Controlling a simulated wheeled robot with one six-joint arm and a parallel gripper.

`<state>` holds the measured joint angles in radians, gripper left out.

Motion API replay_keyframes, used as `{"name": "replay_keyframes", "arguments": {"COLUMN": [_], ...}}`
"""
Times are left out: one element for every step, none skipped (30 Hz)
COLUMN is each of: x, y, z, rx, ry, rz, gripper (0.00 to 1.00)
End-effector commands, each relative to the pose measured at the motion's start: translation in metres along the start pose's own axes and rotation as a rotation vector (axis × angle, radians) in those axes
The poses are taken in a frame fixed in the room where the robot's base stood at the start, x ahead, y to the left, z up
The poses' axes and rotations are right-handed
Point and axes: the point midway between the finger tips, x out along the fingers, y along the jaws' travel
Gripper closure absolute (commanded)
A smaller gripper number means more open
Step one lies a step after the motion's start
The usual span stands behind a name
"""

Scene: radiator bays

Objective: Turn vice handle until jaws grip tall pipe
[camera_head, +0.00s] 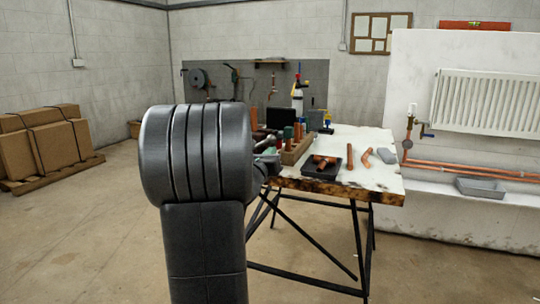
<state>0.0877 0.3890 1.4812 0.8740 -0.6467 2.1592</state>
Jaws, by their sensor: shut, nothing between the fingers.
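A work table (375,180) stands right of centre with a pale, worn top. My own dark arm fills the middle of the view and covers the table's left end. Small grey metal parts (266,163) show just past the arm's right edge at the table's near left corner. They may belong to the vice, but I cannot tell. The vice jaws and handle are not clearly visible. I cannot pick out a tall pipe held in jaws. My gripper is hidden behind the arm.
On the table are a wooden rack (297,151) with upright pieces, a black tray (321,168) with copper fittings, and a copper pipe (350,157). A radiator (487,103) hangs on the right wall. Boxes (45,142) stand on a pallet at left. Floor between is clear.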

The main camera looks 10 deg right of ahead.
Motion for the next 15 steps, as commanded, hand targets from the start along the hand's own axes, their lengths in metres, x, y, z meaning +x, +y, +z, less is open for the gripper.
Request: {"name": "replay_keyframes", "arguments": {"x": [-0.001, -0.001, -0.001, -0.002, -0.002, -0.002, -0.002, -0.002, -0.003, -0.006, -0.015, -0.025, -0.032, -0.039, -0.048], "y": [0.001, 0.002, 0.002, 0.002, 0.003, 0.003, 0.003, 0.004, 0.004, 0.004, 0.004, 0.004, 0.003, 0.004, 0.004], "z": [-0.01, -0.013, -0.017, -0.02, -0.023, -0.027, -0.03, -0.033, -0.036, -0.033, -0.028, -0.027, -0.028, -0.027, -0.027], "rx": [0.0, 0.0, 0.001, 0.001, 0.001, 0.002, 0.002, 0.002, 0.002, 0.002, 0.002, 0.002, 0.001, 0.002, 0.002], "ry": [0.0, -0.001, -0.001, -0.001, 0.0, 0.0, 0.0, 0.0, 0.0, 0.0, 0.0, 0.0, 0.0, 0.0, 0.0], "rz": [0.0, 0.0, 0.0, 0.0, 0.0, 0.0, 0.0, 0.0, 0.0, 0.002, 0.003, 0.004, 0.004, 0.004, 0.005], "gripper": [1.0, 1.0, 1.0, 1.0, 1.0, 1.0, 1.0, 1.0, 1.0, 1.0, 1.0, 1.0, 1.0, 1.0, 1.0]}}
